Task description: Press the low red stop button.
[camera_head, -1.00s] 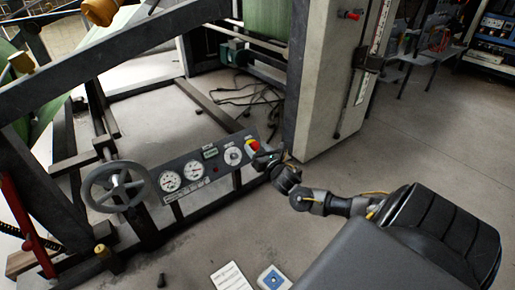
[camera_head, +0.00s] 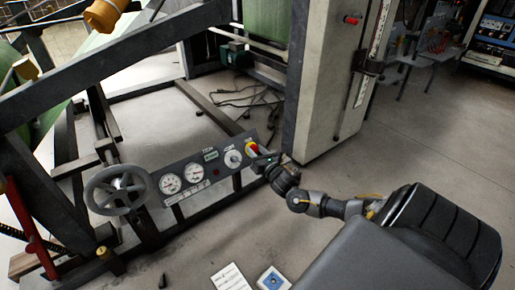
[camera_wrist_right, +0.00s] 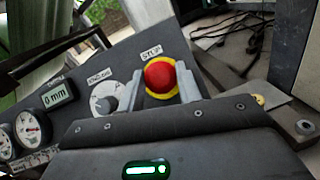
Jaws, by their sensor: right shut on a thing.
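The red stop button (camera_head: 252,148) sits at the right end of a grey control panel (camera_head: 214,182). In the right wrist view the button (camera_wrist_right: 161,75) is a red dome on a yellow ring, under a STOP label (camera_wrist_right: 151,52). My right gripper (camera_head: 258,156) is at the panel's right end. In the wrist view its two grey fingers (camera_wrist_right: 162,86) stand on either side of the button, shut on it. The gripper body hides the panel's lower part there. My left gripper is not in view.
A grey handwheel (camera_head: 119,190) and several dials are left of the button. A pale column (camera_head: 335,80) stands behind my right gripper. Cables (camera_head: 250,95) lie on the floor behind the panel. Open floor (camera_head: 430,140) lies to the right.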

